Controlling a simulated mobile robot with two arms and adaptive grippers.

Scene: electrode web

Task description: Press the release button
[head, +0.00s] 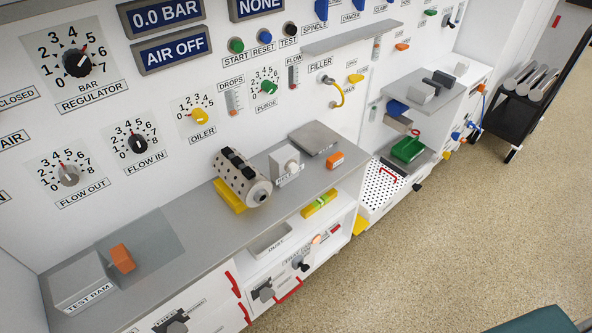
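No button with a clearly readable "release" label shows. A small grey box (278,163) with a pale round knob or button (291,166) on its front stands on the grey counter; the label below it is too small to read surely. On the white wall panel are a green START button (236,45), a blue RESET button (264,37) and a black TEST button (290,29). Neither of my grippers is in view, and nothing touches these buttons.
A perforated cylinder (243,178) lies on a yellow cradle beside the box. A grey TEST RAM block (82,281) and an orange block (122,258) stand at the counter's left end. Open floor (450,240) lies right; a black cart (518,115) stands at the back right.

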